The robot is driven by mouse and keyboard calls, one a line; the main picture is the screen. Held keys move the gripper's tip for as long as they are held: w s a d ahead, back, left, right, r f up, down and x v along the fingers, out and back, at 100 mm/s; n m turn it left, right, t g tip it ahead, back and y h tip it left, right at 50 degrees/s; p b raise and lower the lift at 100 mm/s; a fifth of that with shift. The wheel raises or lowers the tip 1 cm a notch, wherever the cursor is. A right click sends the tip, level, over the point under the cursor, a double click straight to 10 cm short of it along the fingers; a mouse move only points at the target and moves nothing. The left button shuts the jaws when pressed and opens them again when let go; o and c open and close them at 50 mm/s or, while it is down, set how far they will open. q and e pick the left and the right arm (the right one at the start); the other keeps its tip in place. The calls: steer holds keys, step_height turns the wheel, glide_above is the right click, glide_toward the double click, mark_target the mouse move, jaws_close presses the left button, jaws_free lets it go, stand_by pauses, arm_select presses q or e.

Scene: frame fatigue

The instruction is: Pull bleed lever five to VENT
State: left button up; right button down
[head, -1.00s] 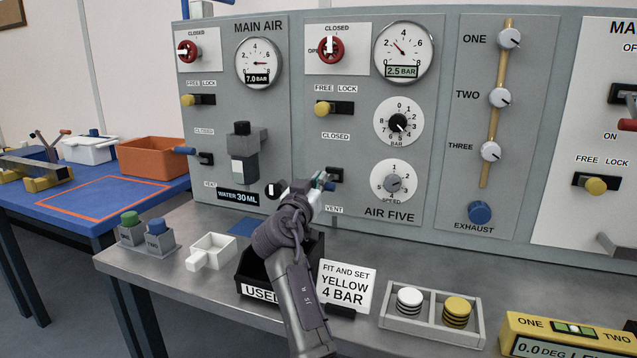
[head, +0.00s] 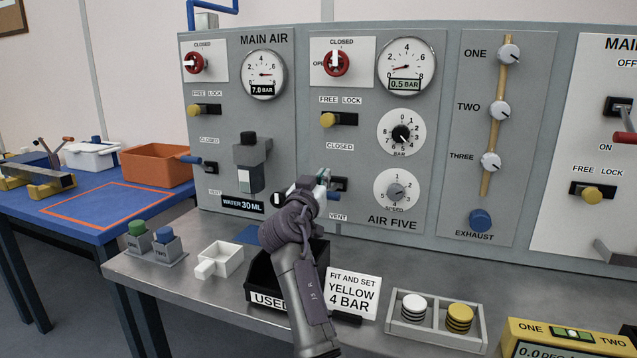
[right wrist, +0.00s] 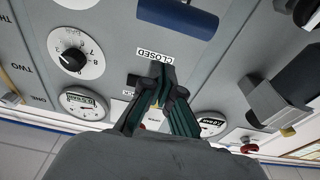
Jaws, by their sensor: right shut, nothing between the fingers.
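Bleed lever five sits on the AIR FIVE panel (head: 424,229), below its CLOSED label and above its VENT label. Its blue handle (head: 334,196) shows just right of my right gripper, close to VENT; part of the lever is hidden. In the right wrist view the blue handle (right wrist: 178,15) is large at the top, apart from the fingertips. My right gripper (head: 325,178) is shut and empty in front of the lever's slot. In the right wrist view the closed fingers (right wrist: 163,72) are near the CLOSED label. The AIR FIVE gauge (head: 406,66) reads 0.5 bar. My left gripper is not in view.
The MAIN AIR lever (head: 192,159) is to the left. Below my right arm are a black USED bin (head: 258,277) and a YELLOW 4 BAR sign (head: 352,292). A ring tray (head: 430,331) stands right of them on the bench (head: 150,283).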

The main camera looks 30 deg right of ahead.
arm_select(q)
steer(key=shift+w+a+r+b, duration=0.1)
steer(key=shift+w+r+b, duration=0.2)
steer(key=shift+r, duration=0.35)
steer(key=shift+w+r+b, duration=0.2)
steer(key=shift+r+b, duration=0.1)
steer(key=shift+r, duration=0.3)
arm_select(e)
steer(key=f+v, duration=0.2)
steer(key=v, duration=0.7)
steer(key=shift+s+f, duration=0.1)
steer(key=shift+f, duration=0.05)
